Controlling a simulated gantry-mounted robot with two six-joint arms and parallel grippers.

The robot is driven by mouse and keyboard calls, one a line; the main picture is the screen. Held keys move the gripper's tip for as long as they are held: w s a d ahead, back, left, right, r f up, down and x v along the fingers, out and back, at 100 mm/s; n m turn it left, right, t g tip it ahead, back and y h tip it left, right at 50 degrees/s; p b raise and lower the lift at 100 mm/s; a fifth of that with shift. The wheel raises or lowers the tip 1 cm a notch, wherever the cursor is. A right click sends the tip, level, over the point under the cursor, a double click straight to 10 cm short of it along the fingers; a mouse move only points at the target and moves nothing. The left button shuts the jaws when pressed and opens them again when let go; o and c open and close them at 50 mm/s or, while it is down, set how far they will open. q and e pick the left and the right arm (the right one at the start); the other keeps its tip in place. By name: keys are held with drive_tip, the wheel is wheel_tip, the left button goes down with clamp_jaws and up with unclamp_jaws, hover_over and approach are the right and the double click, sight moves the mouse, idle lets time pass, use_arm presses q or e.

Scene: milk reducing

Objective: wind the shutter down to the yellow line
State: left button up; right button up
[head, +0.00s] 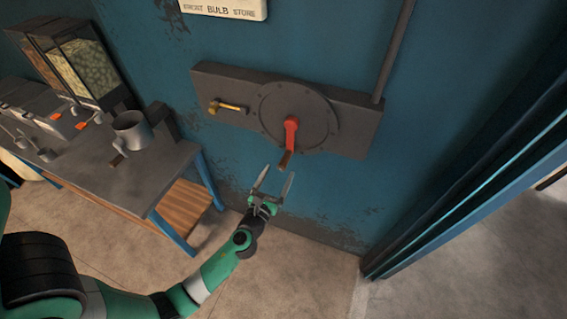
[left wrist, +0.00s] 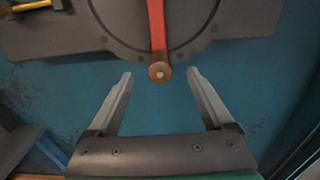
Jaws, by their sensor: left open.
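A red crank (head: 291,131) with a brown knob (head: 285,159) sits on a round grey disc (head: 322,119) on a dark wall plate (head: 361,129). The crank points down. In the left wrist view the red crank arm (left wrist: 157,30) ends in the brown knob (left wrist: 160,71). My left gripper (head: 275,178) is open and empty, just below the knob. In the left wrist view its fingers (left wrist: 159,76) stand apart, one on each side below the knob, without touching it. The shutter and the yellow line cannot be made out. My right gripper is out of view.
A yellow-handled lever (head: 228,106) is on the plate left of the disc. A metal table (head: 130,188) at the left holds a metal pot (head: 131,131) and clear bins (head: 88,68). A blue-framed opening (head: 470,190) is at the right. The floor below the plate is clear.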

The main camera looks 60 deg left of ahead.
sight(280, 169)
use_arm(q)
drive_tip(key=shift+x, duration=2.85)
drive_tip(key=shift+d, duration=0.1)
clamp_jaws()
